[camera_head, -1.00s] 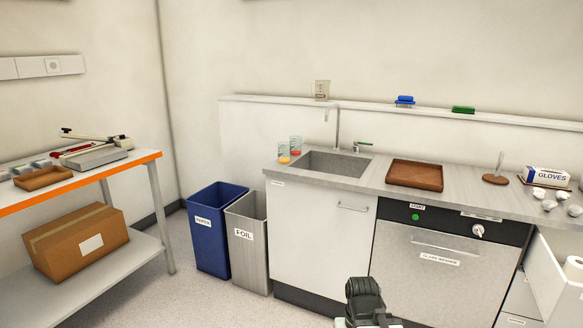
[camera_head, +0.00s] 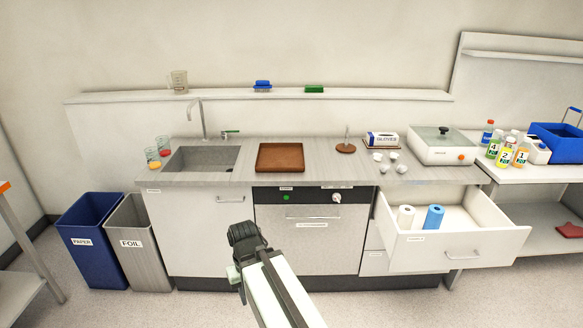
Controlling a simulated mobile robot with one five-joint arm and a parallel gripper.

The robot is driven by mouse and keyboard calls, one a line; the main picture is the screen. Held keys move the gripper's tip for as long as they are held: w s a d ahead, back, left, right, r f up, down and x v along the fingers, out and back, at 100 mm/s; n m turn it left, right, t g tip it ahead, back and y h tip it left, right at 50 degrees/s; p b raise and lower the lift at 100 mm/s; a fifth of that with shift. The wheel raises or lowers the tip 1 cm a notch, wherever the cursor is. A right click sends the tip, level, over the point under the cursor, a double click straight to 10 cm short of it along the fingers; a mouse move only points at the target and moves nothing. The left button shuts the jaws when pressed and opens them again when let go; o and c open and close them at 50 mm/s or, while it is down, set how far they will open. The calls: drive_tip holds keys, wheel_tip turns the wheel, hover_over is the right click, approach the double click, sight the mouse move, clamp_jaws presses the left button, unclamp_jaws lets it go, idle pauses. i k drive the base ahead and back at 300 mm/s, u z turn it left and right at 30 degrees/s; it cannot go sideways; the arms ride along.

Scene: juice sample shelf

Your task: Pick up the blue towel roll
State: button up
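The blue towel roll (camera_head: 434,217) stands upright in the open white drawer (camera_head: 470,242) at the right of the counter. A white roll (camera_head: 405,216) stands just to its left in the same drawer. My gripper (camera_head: 243,236) is low in the middle of the view, in front of the glass washer and well left of the drawer. It is seen from behind as a dark end on my arm. Its fingers cannot be made out, and nothing is seen held in it.
The counter (camera_head: 330,165) holds a sink, a brown tray (camera_head: 281,157), a gloves box (camera_head: 382,139) and several small white pieces. A paper bin (camera_head: 88,228) and foil bin (camera_head: 137,240) stand at left. Bottles and a blue crate (camera_head: 557,142) are at right. Floor before the drawer looks clear.

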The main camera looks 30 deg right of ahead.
sight(435, 213)
drive_tip(key=z, duration=2)
